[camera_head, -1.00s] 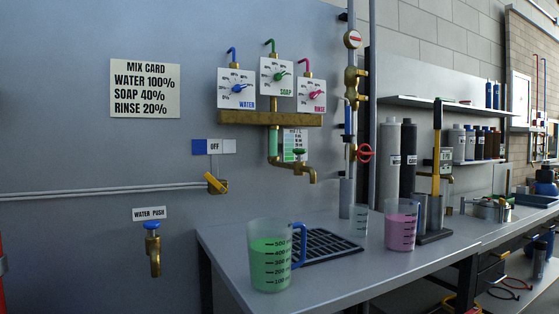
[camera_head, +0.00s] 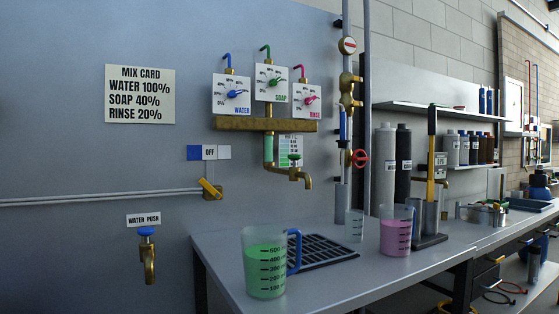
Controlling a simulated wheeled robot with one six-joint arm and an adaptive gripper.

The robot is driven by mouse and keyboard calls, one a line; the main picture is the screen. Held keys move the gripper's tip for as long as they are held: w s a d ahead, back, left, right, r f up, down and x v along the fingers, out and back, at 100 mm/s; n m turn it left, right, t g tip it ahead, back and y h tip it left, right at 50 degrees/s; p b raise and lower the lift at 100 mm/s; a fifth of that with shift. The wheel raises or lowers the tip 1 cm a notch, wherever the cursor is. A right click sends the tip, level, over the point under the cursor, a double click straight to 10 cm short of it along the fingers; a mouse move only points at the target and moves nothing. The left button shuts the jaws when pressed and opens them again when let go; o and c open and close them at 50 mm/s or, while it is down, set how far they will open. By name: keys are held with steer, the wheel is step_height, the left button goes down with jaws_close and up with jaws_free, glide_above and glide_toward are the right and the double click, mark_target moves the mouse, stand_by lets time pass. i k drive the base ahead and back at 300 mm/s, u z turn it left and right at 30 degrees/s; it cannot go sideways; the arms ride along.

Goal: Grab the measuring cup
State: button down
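A clear measuring cup (camera_head: 265,268) with a blue handle and black volume marks stands upright near the left front of the grey bench. It holds green liquid. Another clear marked cup (camera_head: 396,232) with pink liquid stands further right, and a small clear, seemingly empty cup (camera_head: 355,226) stands between them towards the back. My gripper is not in view.
A black drain grate (camera_head: 322,251) lies right behind the green cup. A brass spout (camera_head: 300,177) hangs above the grate. A wall tap (camera_head: 148,250) sticks out left of the bench (camera_head: 215,255). A black stand (camera_head: 430,240) is beside the pink cup.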

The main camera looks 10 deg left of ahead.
mark_target(354, 218)
steer(key=z, duration=1.85)
steer(key=i, duration=1.8)
steer(key=u, duration=3.45)
